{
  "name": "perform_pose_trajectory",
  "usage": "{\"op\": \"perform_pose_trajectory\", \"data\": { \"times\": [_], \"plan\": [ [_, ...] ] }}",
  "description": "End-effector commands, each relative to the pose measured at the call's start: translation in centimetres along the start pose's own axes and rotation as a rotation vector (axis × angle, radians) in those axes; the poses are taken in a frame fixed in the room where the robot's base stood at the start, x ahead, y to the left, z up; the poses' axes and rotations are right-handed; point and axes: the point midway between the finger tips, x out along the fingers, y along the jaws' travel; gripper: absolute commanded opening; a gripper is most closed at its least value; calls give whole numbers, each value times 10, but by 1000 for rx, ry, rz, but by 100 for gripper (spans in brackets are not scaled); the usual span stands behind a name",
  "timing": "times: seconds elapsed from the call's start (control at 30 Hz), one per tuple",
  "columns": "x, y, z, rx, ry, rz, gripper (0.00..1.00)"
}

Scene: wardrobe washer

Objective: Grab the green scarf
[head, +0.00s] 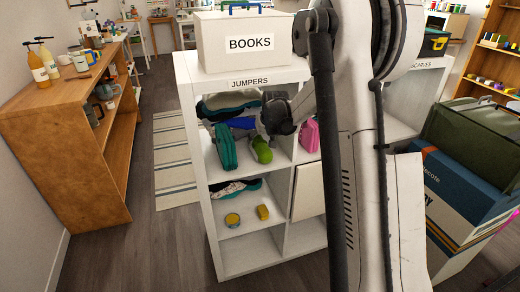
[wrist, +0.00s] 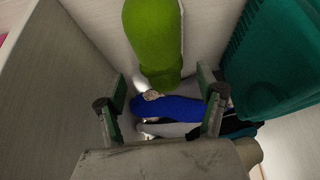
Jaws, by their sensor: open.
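A lime-green rounded, elongated thing (head: 262,150), the likeliest match for the green scarf, lies in the upper left compartment of the white shelf (head: 203,185). I cannot tell for sure that it is cloth. In the wrist view this green thing (wrist: 155,40) is at the top centre, beyond the fingertips. My gripper (head: 278,118) is at the mouth of this compartment, above the green thing. In the wrist view my gripper (wrist: 163,100) has its two fingers wide apart, with nothing held between them.
A teal case-like object (head: 222,147) is beside the green thing, and blue cloth (head: 240,123) is behind it. A pink item (head: 309,135) is in the compartment to the right. A BOOKS box (head: 243,43) stands on top. The shelf's divider is close to my gripper.

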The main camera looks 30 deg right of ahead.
Motion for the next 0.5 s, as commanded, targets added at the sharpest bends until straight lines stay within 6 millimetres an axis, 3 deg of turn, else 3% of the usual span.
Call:
{"op": "perform_pose_trajectory", "data": {
  "times": [0.3, 0.5],
  "plan": [
    [42, -2, 3, 0, 0, 0, 70],
    [47, -2, 2, 0, 0, 0, 70]
  ]
}}
